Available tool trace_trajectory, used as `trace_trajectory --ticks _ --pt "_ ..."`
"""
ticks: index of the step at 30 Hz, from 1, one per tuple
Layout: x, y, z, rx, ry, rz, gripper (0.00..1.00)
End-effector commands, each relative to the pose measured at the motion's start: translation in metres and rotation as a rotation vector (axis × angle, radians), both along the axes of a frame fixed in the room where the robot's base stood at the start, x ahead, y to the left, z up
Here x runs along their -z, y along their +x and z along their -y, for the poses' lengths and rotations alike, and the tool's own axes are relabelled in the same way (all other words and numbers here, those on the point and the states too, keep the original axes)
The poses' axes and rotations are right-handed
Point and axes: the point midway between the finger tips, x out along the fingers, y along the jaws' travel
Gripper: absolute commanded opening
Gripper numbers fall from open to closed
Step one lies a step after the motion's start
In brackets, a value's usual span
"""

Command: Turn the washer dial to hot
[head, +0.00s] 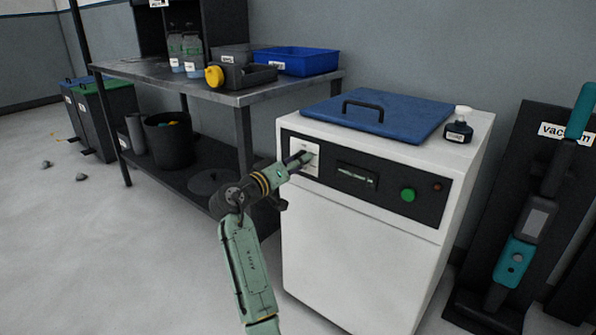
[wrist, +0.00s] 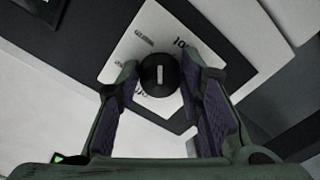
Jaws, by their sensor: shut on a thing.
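The washer (head: 360,255) is a white box with a blue lid (head: 380,112) and a dark control panel. The dial (wrist: 160,74) is a round black knob with a pale pointer bar, on a white label plate (wrist: 150,38) at the panel's left end. In the wrist view the knob sits between the two fingertips of my gripper (wrist: 160,84), which is shut on it. In the head view my gripper (head: 303,158) reaches the plate and hides the knob. The plate's lettering is too small and tilted to read surely.
A green button (head: 408,195) and a small red light (head: 437,187) are on the panel. A dark bottle (head: 459,128) stands on the washer. A metal table (head: 150,75) with bins is at left. A vacuum (head: 525,225) stands at right.

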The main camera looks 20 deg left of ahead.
Motion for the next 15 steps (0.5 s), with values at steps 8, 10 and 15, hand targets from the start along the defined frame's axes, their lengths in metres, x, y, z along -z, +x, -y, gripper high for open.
trace_trajectory --ticks 8,10,15 --pt "0.0047 0.0002 -0.0014 0.0 0.243 0.088 0.06" --pt "0.0042 0.0003 -0.0015 0.0 0.302 0.111 0.06" --pt "0.004 0.0005 -0.0023 -0.001 0.427 0.155 0.06"
